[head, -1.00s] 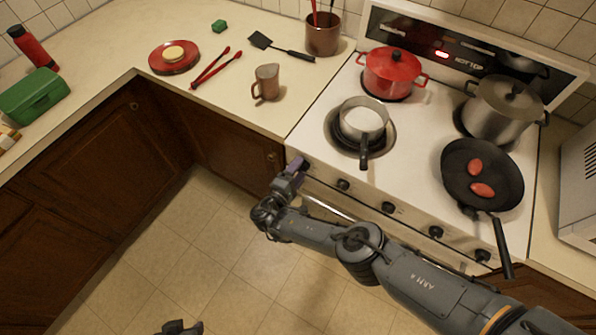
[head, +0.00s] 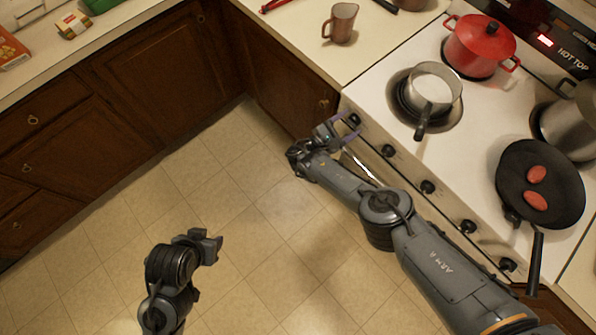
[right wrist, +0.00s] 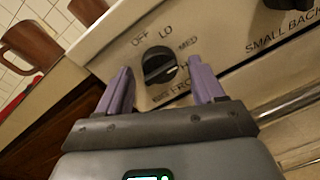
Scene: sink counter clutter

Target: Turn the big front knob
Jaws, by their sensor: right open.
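The big front knob (right wrist: 159,66) is a round black dial on the white stove front, with OFF, LO and MED printed around it and a partly hidden "FRONT" label below. In the head view, it is the leftmost knob (head: 354,120) in the row. My right gripper (head: 340,124) is right at this knob. In the right wrist view, its two purple fingers (right wrist: 160,78) stand apart, one on each side of the knob, with gaps showing. My left gripper (head: 210,244) hangs over the floor, far from the stove; its jaw opening is unclear.
Other black knobs, such as the neighbouring knob (head: 388,151), line the stove front. A saucepan (head: 432,88), a red pot (head: 480,45) and a black frying pan (head: 515,195) stand on the burners. The pan's handle overhangs the front edge. The floor (head: 250,215) is clear.

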